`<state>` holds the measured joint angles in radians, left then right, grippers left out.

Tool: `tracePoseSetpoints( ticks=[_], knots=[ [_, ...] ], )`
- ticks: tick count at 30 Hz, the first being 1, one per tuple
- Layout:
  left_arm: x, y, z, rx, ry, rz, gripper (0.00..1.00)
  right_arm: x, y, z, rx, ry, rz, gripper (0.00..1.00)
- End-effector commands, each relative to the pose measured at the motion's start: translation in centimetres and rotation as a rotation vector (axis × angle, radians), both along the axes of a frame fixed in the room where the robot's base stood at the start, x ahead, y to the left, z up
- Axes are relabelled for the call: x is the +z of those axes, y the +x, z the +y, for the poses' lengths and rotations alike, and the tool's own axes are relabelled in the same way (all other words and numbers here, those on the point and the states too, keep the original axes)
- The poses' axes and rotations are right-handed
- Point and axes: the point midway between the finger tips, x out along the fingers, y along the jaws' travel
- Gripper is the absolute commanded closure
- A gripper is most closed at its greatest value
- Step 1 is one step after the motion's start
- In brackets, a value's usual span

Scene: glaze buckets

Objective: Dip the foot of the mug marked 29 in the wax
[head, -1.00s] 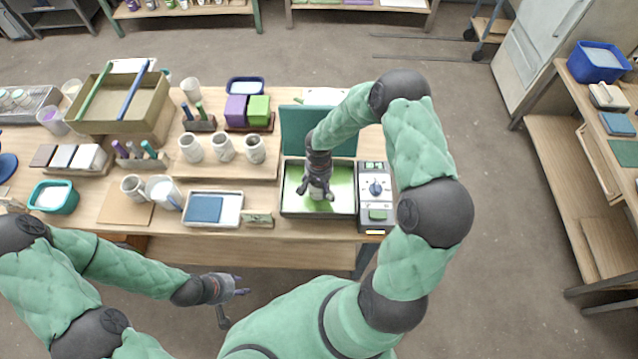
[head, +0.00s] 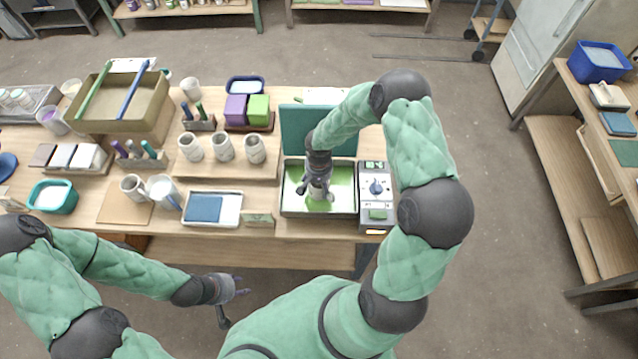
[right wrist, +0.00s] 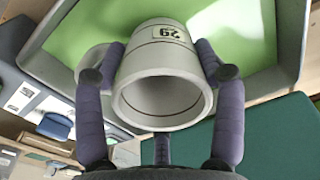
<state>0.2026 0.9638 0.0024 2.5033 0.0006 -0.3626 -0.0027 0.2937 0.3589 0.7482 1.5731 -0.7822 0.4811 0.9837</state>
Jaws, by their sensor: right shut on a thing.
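The light grey mug marked 29 (right wrist: 165,75) fills the middle of the right wrist view, its open mouth towards the camera. My right gripper (right wrist: 160,70) is shut on the mug, with fingers on both sides of its body. In the head view, my right gripper (head: 318,188) is over the pan (head: 283,203) of green wax (head: 342,195), and the mug (head: 317,194) is mostly hidden under it. Whether the foot touches the wax cannot be told. My left gripper (head: 232,292) is empty, fingers apart, in front of the table.
A control box (head: 376,190) with a dial adjoins the pan on the right. A teal panel (head: 300,125) stands behind it. A white tray with a blue pad (head: 205,208) is to the left, and several mugs (head: 223,147) stand behind that.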

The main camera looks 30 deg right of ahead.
Motion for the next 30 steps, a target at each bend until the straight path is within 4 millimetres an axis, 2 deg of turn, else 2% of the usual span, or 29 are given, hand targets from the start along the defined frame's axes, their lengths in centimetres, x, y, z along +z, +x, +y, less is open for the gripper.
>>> tracePoseSetpoints(
  ticks=[14,30],
  knots=[
    [0.1,0.0,0.0,0.0,0.0,0.0,0.6,0.2,0.1,0.0,0.0,-0.001,-0.001,0.76],
    [1.1,0.0,0.0,0.0,0.0,0.0,0.6,2.3,0.1,0.0,0.001,0.0,-0.002,0.76]
  ],
)
